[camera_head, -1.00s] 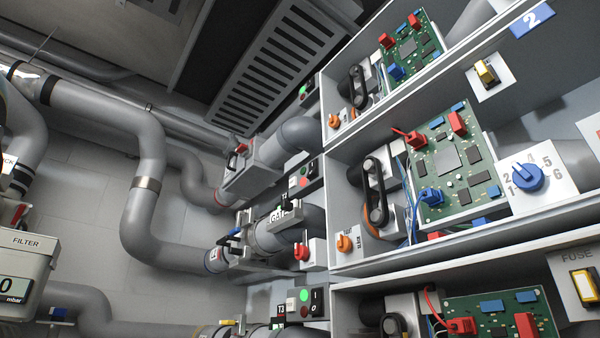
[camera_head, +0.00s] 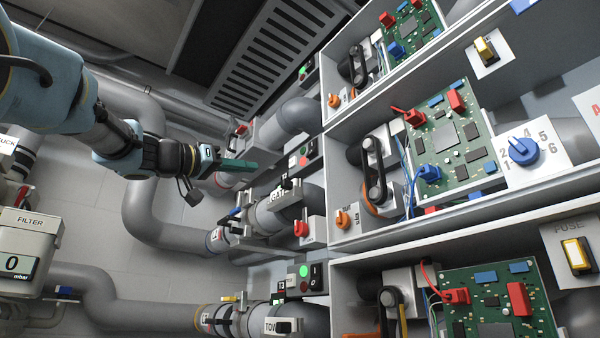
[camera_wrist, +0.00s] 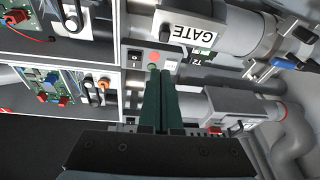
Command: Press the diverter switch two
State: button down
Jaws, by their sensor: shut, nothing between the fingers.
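No switch in view carries a readable "diverter" label, so I cannot tell which one is switch two. One control box (camera_head: 304,155) with a black rocker and coloured buttons stands at the middle of the head view; a similar lower box (camera_head: 304,278) has a green lit button. My gripper (camera_head: 256,165) reaches in from the left with its green fingers closed and empty, left of the middle box. In the wrist view its fingertips (camera_wrist: 158,72) overlap the lower edge of a box with a black rocker (camera_wrist: 134,60) and a red button (camera_wrist: 155,56). Contact cannot be told.
White shelves hold circuit boards (camera_head: 452,150), a blue dial (camera_head: 524,151) and orange knobs (camera_head: 342,219). Grey pipes (camera_head: 150,215) and a red knob (camera_head: 301,228) lie near my gripper. A filter unit (camera_head: 26,240) stands at lower left.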

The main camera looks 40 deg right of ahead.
jog(key=s+r+m+g+h, duration=0.1)
jog(key=s+r+m+g, duration=0.1)
jog(key=s+r, duration=0.2)
jog(key=shift+a+r+m+g, duration=0.3)
jog(key=shift+r, duration=0.35)
jog(key=shift+d+r, duration=0.1)
jog(key=p, duration=0.8)
send_near(312, 149)
notch_tip(312, 149, up, 4)
jog(key=d, duration=0.2)
jog(key=shift+s+d+f+p, duration=0.1)
jog(key=shift+d+f+p, duration=0.2)
jog(key=shift+d, duration=0.3)
jog(key=shift+s+d+f+p, duration=0.1)
jog(key=shift+d+f+p, duration=0.1)
jog(key=shift+d+p, duration=0.3)
jog(key=shift+d+f, duration=0.45)
jog(key=shift+d, duration=0.25)
